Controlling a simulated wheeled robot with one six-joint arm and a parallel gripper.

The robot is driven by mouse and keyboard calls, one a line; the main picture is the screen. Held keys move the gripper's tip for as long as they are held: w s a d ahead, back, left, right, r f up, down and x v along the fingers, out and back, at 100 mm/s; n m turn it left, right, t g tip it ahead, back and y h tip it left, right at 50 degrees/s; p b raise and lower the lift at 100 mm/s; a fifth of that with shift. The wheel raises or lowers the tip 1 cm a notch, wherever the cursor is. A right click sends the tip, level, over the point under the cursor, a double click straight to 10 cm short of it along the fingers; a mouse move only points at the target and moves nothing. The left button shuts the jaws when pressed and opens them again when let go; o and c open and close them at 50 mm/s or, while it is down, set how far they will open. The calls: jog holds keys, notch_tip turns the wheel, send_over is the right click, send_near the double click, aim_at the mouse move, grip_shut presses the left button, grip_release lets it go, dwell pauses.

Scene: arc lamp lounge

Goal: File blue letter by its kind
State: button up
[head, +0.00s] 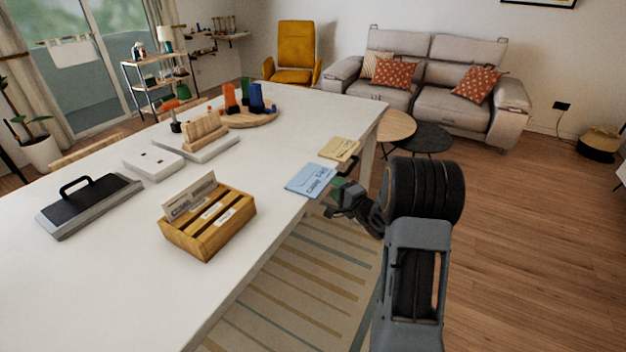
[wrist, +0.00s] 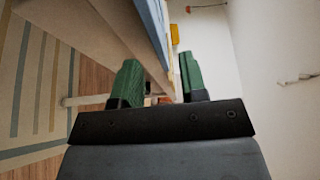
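The blue letter (head: 310,180) lies flat near the table's right edge in the head view, with dark print on it. In the wrist view it shows edge-on as a thin blue strip (wrist: 154,22) beyond my fingers. My gripper (wrist: 158,75) is open and empty, its green-padded fingers apart on either side of the line of the table edge. In the head view my gripper (head: 336,190) is beside the letter's right end, at the table edge. A wooden sorter (head: 207,240) with labelled slots stands on the table, a pale letter (head: 190,196) upright in its back slot.
A yellow letter (head: 340,149) lies behind the blue one. The white table (head: 120,290) also bears a black-topped tray with a handle (head: 90,203), a white box (head: 153,161), a wooden rack (head: 206,130) and a round board with coloured pieces (head: 250,120). Table between sorter and blue letter is clear.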

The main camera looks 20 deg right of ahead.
jog(key=shift+x, duration=1.2)
grip_shut()
